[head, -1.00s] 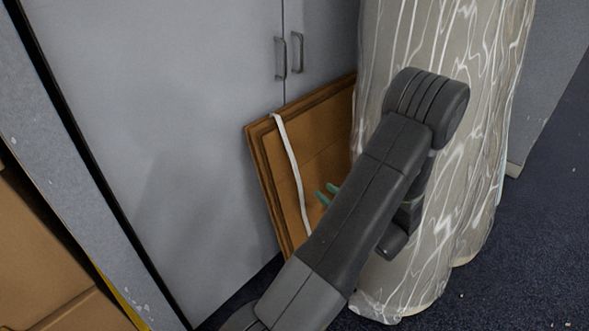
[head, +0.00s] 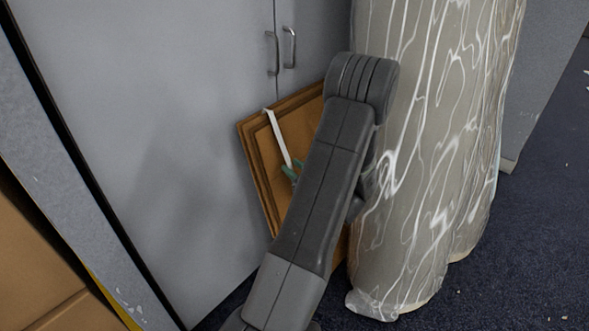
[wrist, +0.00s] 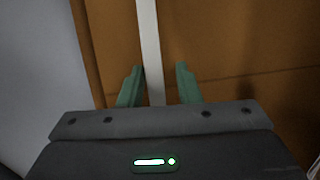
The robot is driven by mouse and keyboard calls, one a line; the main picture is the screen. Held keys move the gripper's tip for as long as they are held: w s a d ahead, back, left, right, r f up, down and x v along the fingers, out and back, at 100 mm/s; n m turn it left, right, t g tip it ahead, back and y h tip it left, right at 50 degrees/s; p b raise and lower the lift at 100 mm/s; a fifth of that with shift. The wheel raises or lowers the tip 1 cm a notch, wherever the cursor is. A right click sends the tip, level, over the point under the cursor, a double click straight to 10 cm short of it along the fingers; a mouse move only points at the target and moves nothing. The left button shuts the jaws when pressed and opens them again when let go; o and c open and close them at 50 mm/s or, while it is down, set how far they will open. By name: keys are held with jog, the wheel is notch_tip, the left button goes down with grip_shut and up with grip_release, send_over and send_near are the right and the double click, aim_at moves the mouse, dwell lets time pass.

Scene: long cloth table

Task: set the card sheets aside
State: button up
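The card sheets (head: 262,148) are flat brown panels leaning tilted against the grey cabinet, with a white strap (head: 279,138) running down over their front. My gripper (head: 292,171) is at the strap, its green fingertips partly hidden by my arm in the head view. In the wrist view my gripper (wrist: 158,72) is open, with one finger on each side of the white strap (wrist: 149,45). The strap lies nearer the left finger, and I cannot tell whether they touch. The brown sheet (wrist: 230,50) fills most of that view behind the fingers. My arm hides the sheets' right part in the head view.
A grey cabinet (head: 160,120) with two handles stands behind the sheets. A tall grey bundle with white streaks (head: 435,150) stands close on the right. Brown boxes (head: 35,270) are at the lower left. Dark blue carpet (head: 520,260) is clear at the right.

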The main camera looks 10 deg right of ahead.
aim_at(295, 154)
jog(key=shift+c, duration=0.4)
grip_shut()
jog(key=shift+w+d, duration=0.75)
jog(key=shift+d, duration=0.25)
jog(key=shift+w+d, duration=0.75)
jog(key=shift+d, duration=0.2)
jog(key=shift+o, duration=0.4)
grip_release()
jog(key=shift+s, duration=0.1)
jog(key=p+v, duration=0.2)
jog(key=v, duration=1.1)
jog(key=shift+s+d, duration=0.2)
jog(key=shift+s, duration=0.1)
